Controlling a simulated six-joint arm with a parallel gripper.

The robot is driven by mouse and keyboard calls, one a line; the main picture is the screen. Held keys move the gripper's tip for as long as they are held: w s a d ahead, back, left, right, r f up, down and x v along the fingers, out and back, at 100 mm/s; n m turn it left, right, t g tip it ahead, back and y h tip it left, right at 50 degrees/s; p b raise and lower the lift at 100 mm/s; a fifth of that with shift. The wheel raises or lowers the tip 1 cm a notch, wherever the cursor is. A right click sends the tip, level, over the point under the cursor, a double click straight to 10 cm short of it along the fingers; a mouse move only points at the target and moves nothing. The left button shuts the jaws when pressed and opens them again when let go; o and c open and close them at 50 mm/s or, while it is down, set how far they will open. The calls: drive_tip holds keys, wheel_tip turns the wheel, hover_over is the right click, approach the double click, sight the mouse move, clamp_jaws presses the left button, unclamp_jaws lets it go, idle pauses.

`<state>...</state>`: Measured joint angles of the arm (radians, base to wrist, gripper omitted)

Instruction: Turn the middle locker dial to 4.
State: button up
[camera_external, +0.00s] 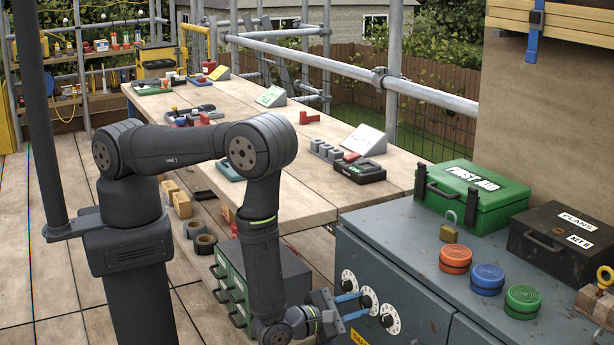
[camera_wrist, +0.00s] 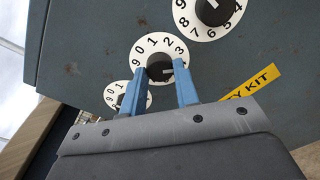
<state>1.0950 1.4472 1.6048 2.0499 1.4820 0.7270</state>
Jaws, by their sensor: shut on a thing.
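The middle locker dial (camera_wrist: 154,46) is a white numbered disc with a black knob, on the grey cabinet front; it also shows in the external view (camera_external: 374,295). My gripper (camera_wrist: 160,72) has its blue fingers shut on either side of the black knob (camera_wrist: 157,63). In the external view my gripper (camera_external: 361,304) reaches the dial from the left. In the wrist view 9, 0, 1, 2 and 3 show on the disc. The knob's pale mark lies on its right side, below the 3. The fingers hide the disc's lower numbers.
One dial (camera_wrist: 208,30) is at upper right and another (camera_wrist: 112,93) at lower left in the wrist view, both close to the fingers. A yellow label (camera_wrist: 252,82) lies to the right. A green first aid box (camera_external: 468,200) and coloured lids (camera_external: 487,280) stand on the cabinet.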

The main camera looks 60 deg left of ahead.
drive_tip(key=shift+m, duration=0.5)
idle(0.3)
drive_tip(key=o, duration=1)
drive_tip(key=s, duration=1.7)
drive_tip(key=shift+s+r, duration=0.25)
drive_tip(key=shift+r, duration=0.15)
drive_tip(key=shift+w, duration=0.2)
drive_tip(key=w, duration=1.7)
drive_tip(key=shift+f, duration=0.4)
